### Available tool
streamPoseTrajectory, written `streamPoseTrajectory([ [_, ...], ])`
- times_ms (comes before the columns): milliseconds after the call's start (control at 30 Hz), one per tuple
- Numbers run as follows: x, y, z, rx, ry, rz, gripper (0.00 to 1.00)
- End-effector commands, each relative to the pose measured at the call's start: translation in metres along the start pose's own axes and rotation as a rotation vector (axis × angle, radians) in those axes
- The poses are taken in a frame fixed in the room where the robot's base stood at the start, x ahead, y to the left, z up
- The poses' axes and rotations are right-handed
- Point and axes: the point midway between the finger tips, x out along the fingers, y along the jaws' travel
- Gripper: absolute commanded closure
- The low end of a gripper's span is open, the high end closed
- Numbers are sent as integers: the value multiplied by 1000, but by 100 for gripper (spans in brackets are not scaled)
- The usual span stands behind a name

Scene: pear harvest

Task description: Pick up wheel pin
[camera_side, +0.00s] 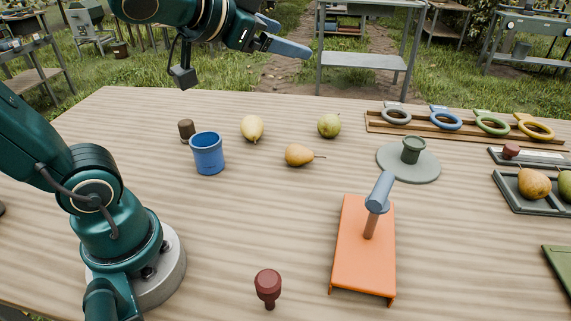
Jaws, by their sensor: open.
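A dark red pin with a thick rounded head (268,284) stands upright on the wooden table at the front, left of the orange stand; it looks like the wheel pin. Its narrow end points down to the table. My gripper (287,38) is high at the top of the side view, above and beyond the far table edge in the picture. Its jaws are open and nothing shows between them. It is well apart from the pin.
An orange stand (352,245) bears a post with a grey-blue cylinder (379,192). A blue cup (207,153), loose pears (299,155), a grey disc (408,171), a rack of ringed tools (450,127) and a pear tray (510,191) stand farther back. Table around the pin is clear.

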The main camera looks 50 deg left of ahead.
Motion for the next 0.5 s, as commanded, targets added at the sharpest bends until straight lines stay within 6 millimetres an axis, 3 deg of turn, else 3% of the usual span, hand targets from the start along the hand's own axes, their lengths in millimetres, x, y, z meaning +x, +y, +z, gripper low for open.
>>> streamPoseTrajectory([
  [100, 16, 12, -36, 111, 198, 52, 21],
  [267, 18, 57, -69, 266, 435, 244, 21],
  [367, 11, 94, -72, 356, 543, 427, 21],
  [500, -13, 146, -50, 460, 625, 753, 21],
])
